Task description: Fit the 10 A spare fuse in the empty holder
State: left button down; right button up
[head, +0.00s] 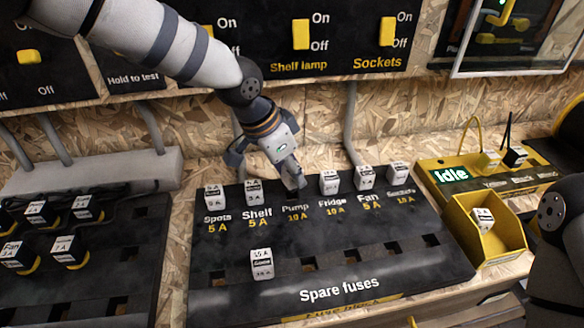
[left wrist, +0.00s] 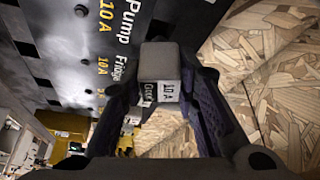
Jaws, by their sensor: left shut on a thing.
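My left gripper (head: 290,178) is down at the Pump 10 A position in the back row of the black fuse board (head: 350,262). In the left wrist view its fingers (left wrist: 168,92) are shut on a pale fuse (left wrist: 160,66) marked 10 A. The Pump label is beside it. White fuses stand at Shelf (head: 254,191) and Fridge (head: 329,182). My right gripper is out of view.
A 15 A fuse (head: 262,264) stands among empty spare slots. A yellow bin (head: 502,243) at right holds one fuse (head: 482,220), near the yellow Idle tester (head: 432,178). Another board (head: 140,262) with black-bodied plugs is at left. A chipboard wall rises behind.

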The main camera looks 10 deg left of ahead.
pick_arm(q)
jog(key=shift+f, duration=0.25)
jog(key=shift+f, duration=0.6)
jog(key=shift+f, duration=0.15)
jog(key=shift+f, duration=0.5)
jog(key=shift+f, duration=0.1)
dwell(0.5)
jog(key=c, duration=0.7)
grip_release()
